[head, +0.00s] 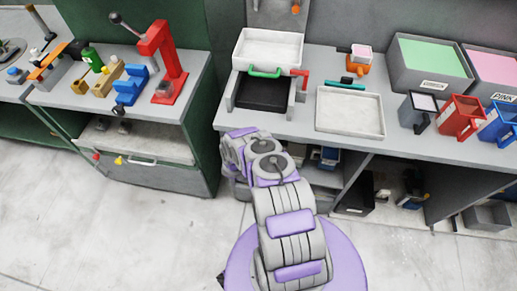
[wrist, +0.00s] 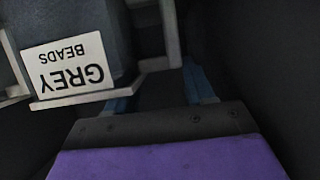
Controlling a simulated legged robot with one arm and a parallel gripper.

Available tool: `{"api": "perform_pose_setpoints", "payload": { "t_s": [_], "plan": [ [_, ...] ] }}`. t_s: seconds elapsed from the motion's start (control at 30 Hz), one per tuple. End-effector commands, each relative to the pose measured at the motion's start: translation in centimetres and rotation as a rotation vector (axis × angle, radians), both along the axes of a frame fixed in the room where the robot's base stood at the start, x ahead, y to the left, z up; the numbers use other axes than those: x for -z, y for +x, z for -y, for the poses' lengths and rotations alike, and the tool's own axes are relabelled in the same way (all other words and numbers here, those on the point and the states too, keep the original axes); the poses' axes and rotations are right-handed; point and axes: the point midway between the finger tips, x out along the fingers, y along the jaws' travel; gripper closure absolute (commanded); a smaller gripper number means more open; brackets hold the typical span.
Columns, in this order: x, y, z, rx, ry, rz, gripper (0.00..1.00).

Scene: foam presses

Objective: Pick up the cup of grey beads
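A dark grey container with a white label reading "GREY BEADS" (wrist: 72,66), upside down in the picture, fills the upper left of the wrist view. A light grey frame-like part, perhaps its handle, stands at its right side. My gripper (wrist: 163,92) points at it from below in the wrist view, its two bluish fingers apart with a dark gap between them. The left finger is close to the container's lower edge; I cannot tell whether they touch. In the head view my arm reaches to the counter's front edge, and the gripper and this container are hidden there.
The counter holds a white tray (head: 350,112), a dark grey cup (head: 418,112), a red cup (head: 458,117) and a blue cup (head: 498,124). A green-filled bin (head: 430,62) stands behind. A red press (head: 163,62) is on the left bench. Open shelves lie below; the floor is clear.

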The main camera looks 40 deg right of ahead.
Motion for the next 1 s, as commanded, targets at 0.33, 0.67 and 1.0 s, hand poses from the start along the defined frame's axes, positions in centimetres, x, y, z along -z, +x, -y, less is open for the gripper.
{"api": "perform_pose_setpoints", "payload": {
  "t_s": [0.33,0.67,1.0],
  "plan": [
    [0.0,0.0,0.2,0.001,0.002,0.001,0.82],
    [0.0,0.0,0.1,0.000,0.001,0.000,0.96],
    [-1.8,0.5,0.8,-0.001,-0.002,0.003,0.96]
  ]
}}
